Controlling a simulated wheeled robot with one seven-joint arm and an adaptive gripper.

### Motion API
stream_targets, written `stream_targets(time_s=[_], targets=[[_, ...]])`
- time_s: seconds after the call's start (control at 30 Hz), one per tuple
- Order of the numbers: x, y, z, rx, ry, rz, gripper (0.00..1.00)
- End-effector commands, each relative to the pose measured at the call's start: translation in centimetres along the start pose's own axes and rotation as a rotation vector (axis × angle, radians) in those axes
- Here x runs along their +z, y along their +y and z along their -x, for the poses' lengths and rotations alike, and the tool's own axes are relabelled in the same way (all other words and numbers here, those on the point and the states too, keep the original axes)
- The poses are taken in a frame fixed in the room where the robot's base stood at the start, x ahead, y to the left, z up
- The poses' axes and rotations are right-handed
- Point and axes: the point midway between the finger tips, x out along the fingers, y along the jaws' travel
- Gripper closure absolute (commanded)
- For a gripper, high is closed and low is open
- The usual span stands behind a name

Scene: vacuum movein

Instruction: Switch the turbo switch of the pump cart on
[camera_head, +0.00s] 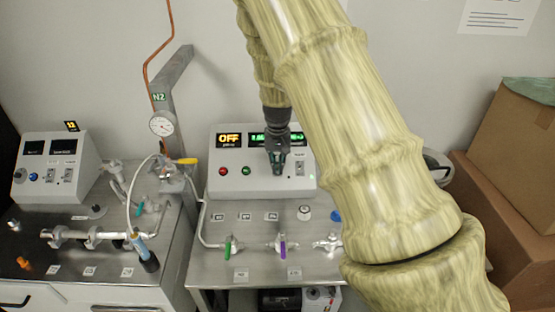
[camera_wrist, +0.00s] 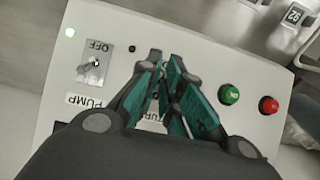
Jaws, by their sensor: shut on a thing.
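The pump cart's control box (camera_head: 225,180) stands at the middle of the head view. My gripper (camera_head: 277,168) is in front of its face, pointing down. In the wrist view, the teal fingers of my gripper (camera_wrist: 165,85) are closed together over the spot of the turbo switch, whose lever and plate they hide. The turbo label (camera_wrist: 152,126) shows only partly between the fingers. A small dark lamp (camera_wrist: 133,48) sits beside the fingers. The pump switch (camera_wrist: 95,64) stands apart from the fingers, with a lit green lamp (camera_wrist: 70,32) near it.
A green button (camera_wrist: 229,95) and a red button (camera_wrist: 268,105) are on the same panel. The box's left display (camera_head: 229,140) reads OFF in orange. Valves with green (camera_head: 228,244) and purple (camera_head: 282,245) handles are on the cart top. Cardboard boxes (camera_head: 510,150) stand at right.

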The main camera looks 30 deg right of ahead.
Motion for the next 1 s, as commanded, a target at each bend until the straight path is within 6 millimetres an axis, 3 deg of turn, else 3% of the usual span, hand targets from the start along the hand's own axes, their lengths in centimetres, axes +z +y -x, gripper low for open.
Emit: stream_targets(time_s=[0.5, 1.0], targets=[[-0.76, -0.03, 0.32, 0.0, -0.158, 0.0, 1.0], [-0.84, -0.03, 0.27, -0.001, -0.172, 0.0, 1.0]])
